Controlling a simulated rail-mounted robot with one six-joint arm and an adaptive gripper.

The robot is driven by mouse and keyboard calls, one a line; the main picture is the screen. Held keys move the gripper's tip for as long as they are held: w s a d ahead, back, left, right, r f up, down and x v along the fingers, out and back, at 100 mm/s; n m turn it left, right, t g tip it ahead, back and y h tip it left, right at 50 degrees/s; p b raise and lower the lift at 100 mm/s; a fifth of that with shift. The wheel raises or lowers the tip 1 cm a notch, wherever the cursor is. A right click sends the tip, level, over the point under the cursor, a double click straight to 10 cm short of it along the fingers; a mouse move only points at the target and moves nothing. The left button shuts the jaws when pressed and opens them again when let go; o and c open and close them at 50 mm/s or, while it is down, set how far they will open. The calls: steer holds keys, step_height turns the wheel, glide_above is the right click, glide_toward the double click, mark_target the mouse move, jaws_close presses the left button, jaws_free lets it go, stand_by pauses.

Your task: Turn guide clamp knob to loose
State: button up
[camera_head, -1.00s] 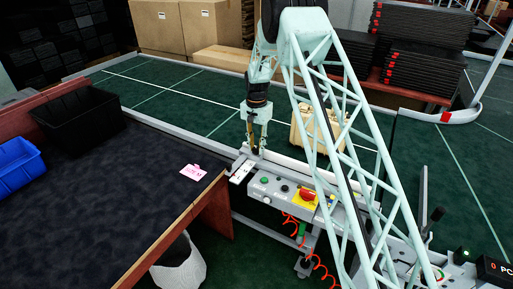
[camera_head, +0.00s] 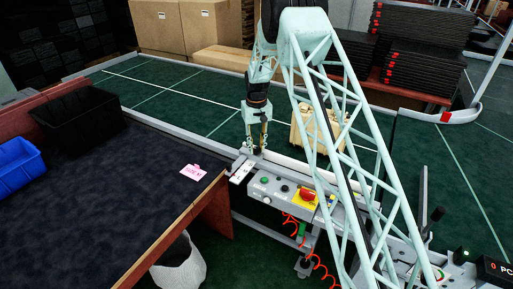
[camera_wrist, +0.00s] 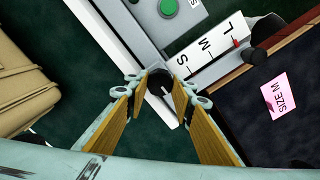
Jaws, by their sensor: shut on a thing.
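The guide clamp knob, a black round knob (camera_wrist: 160,83), sits between my fingertips in the wrist view, at the edge of the grey rail beside the S end of a white scale plate (camera_wrist: 208,55). My gripper (camera_wrist: 159,87) is shut on this knob, its yellow-faced fingers on both sides of it. In the head view my gripper (camera_head: 253,148) points down at the rail's end, and its fingers mostly hide the knob. The scale plate reads S, M, L, with a red pointer (camera_wrist: 236,43) near L.
A control box with a red stop button (camera_head: 307,195) and a green button (camera_wrist: 168,7) stands close by. A pink "SIZE M" card (camera_head: 193,172) lies on the dark table (camera_head: 90,205). A tan case (camera_head: 312,130) is on the green belt. Another black knob (camera_wrist: 266,30) is near L.

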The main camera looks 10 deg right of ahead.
mark_target(256, 148)
steer(key=shift+n, duration=0.6)
steer(key=o, duration=0.9)
steer(key=shift+r, duration=0.15)
step_height(256, 148, up, 12)
steer(key=shift+f, duration=0.1)
stand_by(0.4)
stand_by(0.3)
